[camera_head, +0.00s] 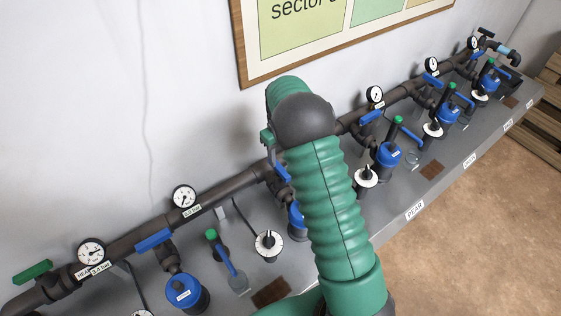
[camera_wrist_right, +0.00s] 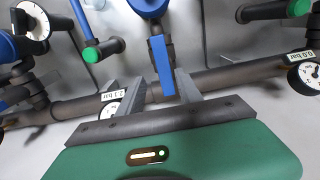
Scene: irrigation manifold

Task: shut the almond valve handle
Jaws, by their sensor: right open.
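A blue lever handle (camera_wrist_right: 162,66) shows in the right wrist view, between the fingers of my right gripper (camera_wrist_right: 160,86). The gripper is open, with a finger on each side of the handle; I cannot tell whether either touches it. The handle runs across the long dark main pipe (camera_wrist_right: 222,74), in line with a short branch pipe. In the head view a blue handle (camera_head: 281,174) shows partly beside my green right arm, which hides the valve around it. The right fingers are hidden there. I see no almond label. My left gripper is not in view.
Other blue valve handles (camera_head: 154,240), pressure gauges (camera_head: 185,196), blue-capped filters (camera_head: 183,290) and green-tipped levers (camera_head: 212,235) line the grey bench. A PEAR label (camera_head: 415,210) is on its front edge. A framed board (camera_head: 330,30) hangs on the wall behind.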

